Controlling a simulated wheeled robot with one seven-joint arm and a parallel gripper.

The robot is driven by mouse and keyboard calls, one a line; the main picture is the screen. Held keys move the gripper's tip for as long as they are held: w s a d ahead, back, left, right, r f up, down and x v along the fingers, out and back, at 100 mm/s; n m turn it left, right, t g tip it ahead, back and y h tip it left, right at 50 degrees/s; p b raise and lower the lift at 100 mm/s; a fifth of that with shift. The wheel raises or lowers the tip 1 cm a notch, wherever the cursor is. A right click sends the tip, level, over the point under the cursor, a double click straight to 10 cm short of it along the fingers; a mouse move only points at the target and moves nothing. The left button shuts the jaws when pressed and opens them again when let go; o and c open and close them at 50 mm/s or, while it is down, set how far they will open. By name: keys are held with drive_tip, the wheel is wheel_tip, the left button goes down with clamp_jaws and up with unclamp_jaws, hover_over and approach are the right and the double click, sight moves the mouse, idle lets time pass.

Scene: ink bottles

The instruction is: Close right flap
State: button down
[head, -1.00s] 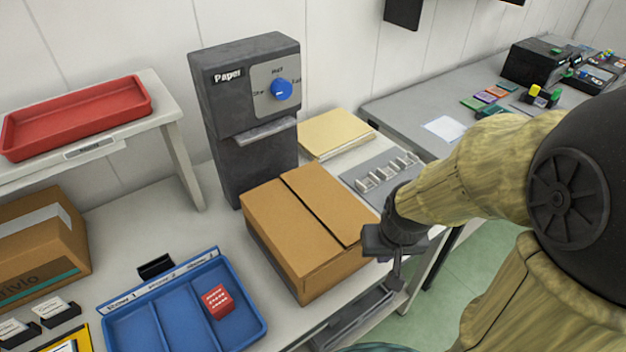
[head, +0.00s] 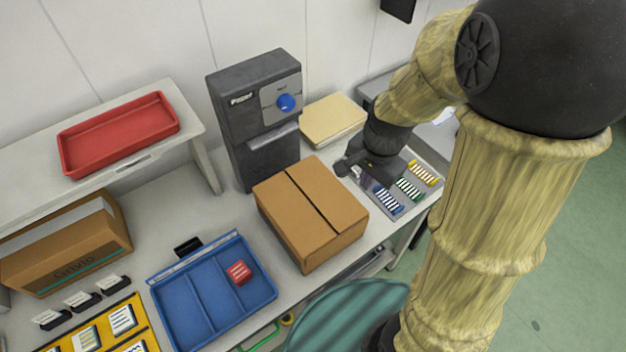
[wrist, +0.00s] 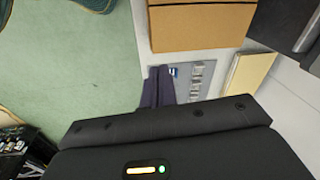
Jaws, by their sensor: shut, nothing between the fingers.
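The brown cardboard box (head: 300,245) stands on the white table, and its side shows at the top of the wrist view (wrist: 202,28). Its right flap (head: 328,187) and left flap (head: 287,208) both lie flat or nearly flat, with a narrow dark seam between them. My gripper (head: 345,168) is beyond the box's far right edge, apart from the flaps, above the grey rack area. In the wrist view its fingers (wrist: 158,88) are together and hold nothing.
A grey rack (head: 412,198) with blue, green and yellow striped pieces lies right of the box. The dark paper dispenser (head: 238,150) stands behind it, near a beige stack (head: 333,118). A blue tray (head: 192,318) with a red block (head: 238,272) is in front left.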

drive_tip(key=w+a+f+m+g, duration=0.1)
drive_tip(key=w+a+m, duration=0.35)
drive_tip(key=m, duration=1.55)
hover_over(313, 197)
drive_tip(key=f, duration=0.1)
drive_tip(key=shift+w+d+f+g, duration=0.15)
drive_tip(key=shift+w+d+g, duration=0.15)
drive_tip(key=shift+d+g, duration=0.1)
drive_tip(key=shift+a+f, duration=0.1)
drive_tip(key=f, duration=0.4)
drive_tip(key=f+p, duration=0.1)
drive_tip(key=f, duration=0.4)
drive_tip(key=f+p, duration=0.1)
drive_tip(key=f, duration=0.4)
drive_tip(key=shift+s+a, duration=0.2)
drive_tip(key=shift+a, duration=0.1)
